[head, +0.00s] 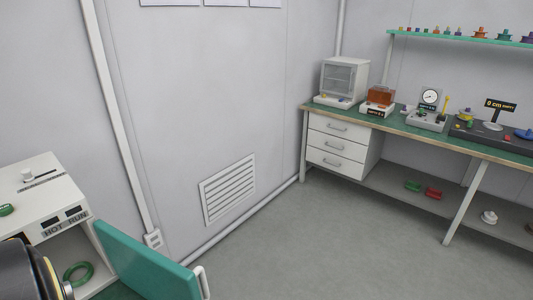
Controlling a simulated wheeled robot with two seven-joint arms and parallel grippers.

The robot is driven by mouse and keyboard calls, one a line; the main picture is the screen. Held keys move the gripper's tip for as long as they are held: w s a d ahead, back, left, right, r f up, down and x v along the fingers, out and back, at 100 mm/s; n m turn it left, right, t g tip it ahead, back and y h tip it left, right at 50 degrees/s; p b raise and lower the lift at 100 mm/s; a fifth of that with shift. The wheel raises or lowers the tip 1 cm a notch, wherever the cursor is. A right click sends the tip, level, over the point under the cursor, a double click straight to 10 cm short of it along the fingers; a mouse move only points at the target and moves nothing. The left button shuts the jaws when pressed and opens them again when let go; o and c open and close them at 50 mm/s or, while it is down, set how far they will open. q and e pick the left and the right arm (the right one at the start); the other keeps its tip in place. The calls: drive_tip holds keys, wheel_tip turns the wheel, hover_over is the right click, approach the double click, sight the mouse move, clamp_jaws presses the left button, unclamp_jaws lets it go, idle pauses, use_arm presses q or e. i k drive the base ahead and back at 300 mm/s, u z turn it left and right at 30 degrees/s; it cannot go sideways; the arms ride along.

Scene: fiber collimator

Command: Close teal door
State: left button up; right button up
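The teal door (145,262) is at the lower left. It stands swung open from a white cabinet (42,190) whose front panel is marked "HOT RUN". A white handle (203,283) shows at the door's far right edge, partly cut off by the bottom of the picture. Through the opening a green ring (78,273) lies inside the cabinet. A dark rounded arm link of mine with a gold band is in front of the cabinet at the lower left corner. Neither gripper's fingers are in view.
A green object (6,210) sits on the cabinet top. A wall vent (228,190) is behind the door. A workbench (440,142) with drawers and several devices stands at the right, under a teal shelf (465,37). The grey floor between is clear.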

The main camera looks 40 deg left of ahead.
sight(153, 275)
drive_tip(key=i, duration=1.6)
drive_tip(key=u, duration=3.7)
